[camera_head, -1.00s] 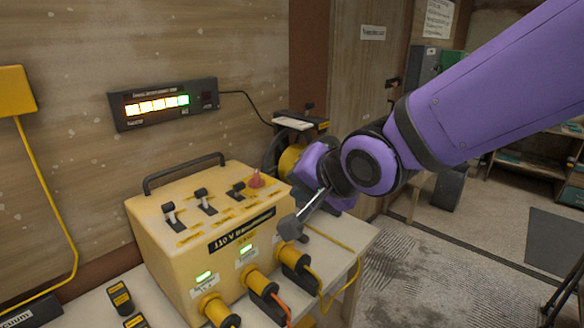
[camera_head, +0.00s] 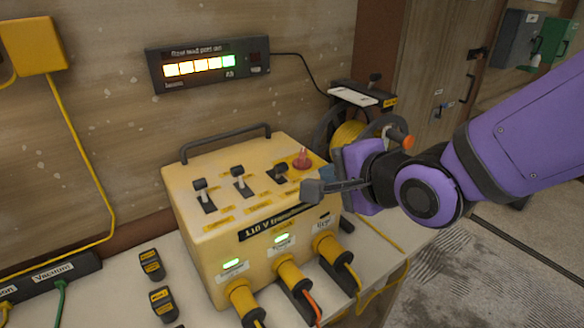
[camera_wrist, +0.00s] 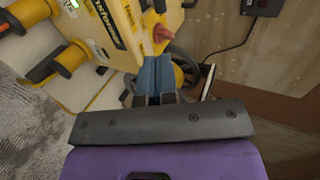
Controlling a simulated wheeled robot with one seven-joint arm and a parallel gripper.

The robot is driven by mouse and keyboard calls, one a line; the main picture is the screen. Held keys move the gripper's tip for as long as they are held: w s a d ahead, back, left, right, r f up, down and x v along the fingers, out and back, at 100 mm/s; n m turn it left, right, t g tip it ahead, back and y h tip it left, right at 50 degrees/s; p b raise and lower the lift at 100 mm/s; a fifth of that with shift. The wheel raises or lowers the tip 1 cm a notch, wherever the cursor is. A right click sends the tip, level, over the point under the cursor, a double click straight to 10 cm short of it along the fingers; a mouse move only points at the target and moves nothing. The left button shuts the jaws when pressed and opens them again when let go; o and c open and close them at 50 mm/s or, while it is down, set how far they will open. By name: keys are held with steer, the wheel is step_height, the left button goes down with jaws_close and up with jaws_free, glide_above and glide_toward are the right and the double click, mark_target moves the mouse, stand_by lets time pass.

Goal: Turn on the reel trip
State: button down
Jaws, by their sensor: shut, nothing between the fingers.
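A yellow transformer box (camera_head: 200,240) stands on the bench. Its top carries a left switch (camera_head: 203,195), a middle switch (camera_head: 240,180) and a right switch (camera_head: 278,173), with a red knob (camera_head: 302,160) beside them. The right lever sits differently from the other two. A reel of yellow cable (camera_head: 347,133) stands behind, with a small black lever (camera_head: 375,78) above it. I cannot read which one is the reel trip. My gripper (camera_head: 314,191) is shut and empty near the box's front right top edge. The wrist view shows its blue fingertips (camera_wrist: 156,75) below the red knob (camera_wrist: 162,33).
Two green lamps glow above the left plug (camera_head: 243,298) and middle plug (camera_head: 290,275); none shows lit above the right plug (camera_head: 328,248). A lit wall display (camera_head: 205,65) hangs behind. The carry handle (camera_head: 225,143) rises along the box's back. Floor is clear at right.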

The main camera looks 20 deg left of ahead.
mark_target(284, 169)
steer(key=x, duration=1.4)
